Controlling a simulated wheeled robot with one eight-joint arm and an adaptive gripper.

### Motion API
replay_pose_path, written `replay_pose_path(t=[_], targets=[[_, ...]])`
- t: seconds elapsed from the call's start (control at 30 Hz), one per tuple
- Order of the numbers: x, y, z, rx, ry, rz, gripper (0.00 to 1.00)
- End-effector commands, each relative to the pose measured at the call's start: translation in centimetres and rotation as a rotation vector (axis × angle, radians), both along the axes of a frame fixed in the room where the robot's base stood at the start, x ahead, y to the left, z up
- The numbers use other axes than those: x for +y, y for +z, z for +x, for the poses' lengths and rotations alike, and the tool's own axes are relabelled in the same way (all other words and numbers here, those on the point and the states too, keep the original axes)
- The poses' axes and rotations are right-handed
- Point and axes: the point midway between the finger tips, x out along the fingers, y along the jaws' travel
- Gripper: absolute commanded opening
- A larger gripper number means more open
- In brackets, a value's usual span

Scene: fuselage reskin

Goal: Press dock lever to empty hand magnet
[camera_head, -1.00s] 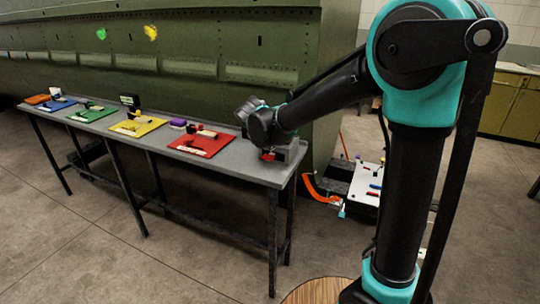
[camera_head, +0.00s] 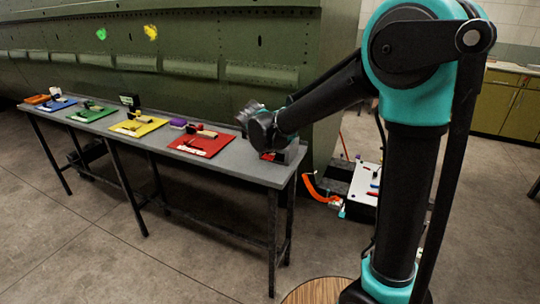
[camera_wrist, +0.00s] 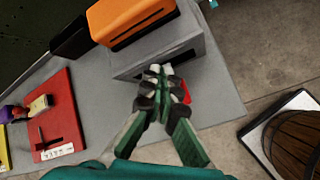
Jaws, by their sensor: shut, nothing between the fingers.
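The grey dock (camera_wrist: 180,48) stands at the near right end of the workbench. An orange block with a dark slot (camera_wrist: 135,18) sits on top of it; I cannot tell for sure that this is the hand magnet. A small red piece, likely the lever (camera_wrist: 186,92), shows just right of my fingertips, partly hidden by them. My gripper (camera_wrist: 154,76) is shut and empty, its green fingers together at the dock's front face. Whether it touches the lever is unclear. In the head view the dock (camera_head: 293,153) is mostly hidden behind my wrist.
The grey workbench (camera_head: 240,168) carries a red mat (camera_head: 205,146), a yellow mat (camera_head: 137,127) and others with tools. A green fuselage (camera_head: 200,40) stands behind. A white cart top (camera_head: 364,183) is right of the bench. A wooden barrel (camera_wrist: 297,140) stands on the floor side.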

Motion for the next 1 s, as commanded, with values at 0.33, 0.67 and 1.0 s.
replay_pose_path(t=[0.33, 0.67, 1.0], targets=[[0.0, -0.4, 0.0, 0.000, 0.000, 0.000, 0.00], [0.1, -0.8, -0.1, 0.000, 0.000, 0.000, 0.00], [0.1, -1.1, -0.1, 0.000, 0.000, 0.000, 0.00]])
